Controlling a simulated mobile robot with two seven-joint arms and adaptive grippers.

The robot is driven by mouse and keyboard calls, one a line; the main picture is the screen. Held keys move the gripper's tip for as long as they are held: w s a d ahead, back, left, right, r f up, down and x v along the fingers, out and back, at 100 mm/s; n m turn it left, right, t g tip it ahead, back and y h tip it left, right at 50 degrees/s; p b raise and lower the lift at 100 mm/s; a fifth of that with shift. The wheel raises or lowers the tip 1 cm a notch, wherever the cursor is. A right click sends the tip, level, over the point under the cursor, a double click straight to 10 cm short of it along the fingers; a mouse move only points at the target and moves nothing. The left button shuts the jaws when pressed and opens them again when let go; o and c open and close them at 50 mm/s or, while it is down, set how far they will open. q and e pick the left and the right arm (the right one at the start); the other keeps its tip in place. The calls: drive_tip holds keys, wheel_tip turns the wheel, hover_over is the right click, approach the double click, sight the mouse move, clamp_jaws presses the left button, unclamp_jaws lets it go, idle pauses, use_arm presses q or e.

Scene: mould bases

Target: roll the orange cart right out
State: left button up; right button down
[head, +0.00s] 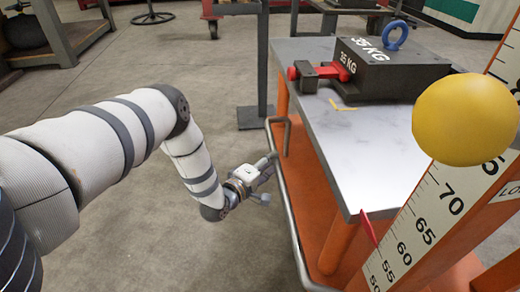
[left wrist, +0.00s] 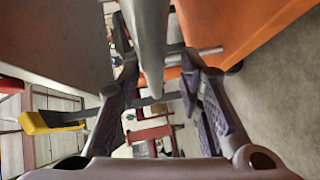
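The orange cart (head: 317,208) stands on the right in the head view, with a grey metal top (head: 370,155) and an orange lower deck. A bent metal rail (head: 291,222) runs along its left side. My left gripper (head: 268,178) is beside the rail's upper bend, low beside the cart. In the left wrist view, a metal bar (left wrist: 150,40) passes between the two spread fingers (left wrist: 160,80). The fingers look open around the bar, with a gap on its right side. The cart's orange side (left wrist: 225,30) fills the upper right there. My right gripper is out of view.
A black 35 KG block (head: 390,75) with a blue ring and a red clamp (head: 325,72) sit on the cart top. A yellow ball (head: 465,119) and a scale post (head: 430,215) stand close at right. A grey post (head: 262,70) stands behind.

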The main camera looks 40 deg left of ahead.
use_arm(q)
drive_tip(key=shift+w+d+r, duration=0.1)
drive_tip(key=shift+d, duration=0.1)
drive_tip(key=s+d+r, duration=0.1)
drive_tip(key=s, duration=1)
drive_tip(key=shift+s+d+r, duration=0.3)
drive_tip(key=shift+s, duration=0.1)
